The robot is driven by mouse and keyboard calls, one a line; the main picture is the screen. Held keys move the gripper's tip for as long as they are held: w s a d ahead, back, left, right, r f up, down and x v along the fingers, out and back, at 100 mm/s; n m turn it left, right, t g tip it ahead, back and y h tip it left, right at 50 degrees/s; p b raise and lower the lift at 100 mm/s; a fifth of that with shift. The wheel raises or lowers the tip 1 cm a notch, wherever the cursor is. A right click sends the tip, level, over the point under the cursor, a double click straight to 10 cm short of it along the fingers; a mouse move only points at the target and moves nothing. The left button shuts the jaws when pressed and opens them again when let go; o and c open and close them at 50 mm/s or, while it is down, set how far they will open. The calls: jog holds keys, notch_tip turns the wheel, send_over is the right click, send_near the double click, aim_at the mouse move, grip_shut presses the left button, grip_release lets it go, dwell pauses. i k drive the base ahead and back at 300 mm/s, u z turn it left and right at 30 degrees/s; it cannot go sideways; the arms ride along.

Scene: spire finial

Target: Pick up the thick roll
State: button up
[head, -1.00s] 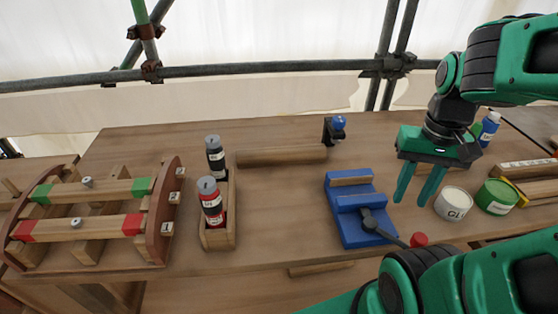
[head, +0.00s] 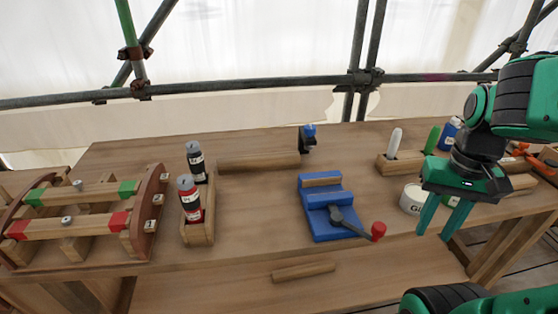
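A long wooden roll (head: 258,161) lies across the back of the bench top, left of the blue vise. A shorter, thinner-looking wooden roll (head: 304,271) lies on the lower shelf below the vise. Another short wooden piece (head: 521,183) lies at the right, partly hidden behind my gripper. I cannot tell for sure which is the thick roll. My gripper (head: 433,236) hangs at the right, fingers pointing down. It is open, with nothing visible between the fingers, and well to the right of both rolls.
The blue vise (head: 322,207) with its red-knobbed lever stands mid-bench. A wooden tray (head: 197,236) holds two bottles left of it. A white can (head: 411,199) stands beside my gripper. A wooden rack (head: 78,223) fills the left. Bench top around the long roll is mostly clear.

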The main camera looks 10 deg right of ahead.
aim_at(289, 159)
jog(key=z, duration=2.3)
jog(key=k, duration=1)
jog(key=u, duration=2.15)
jog(key=i, duration=1)
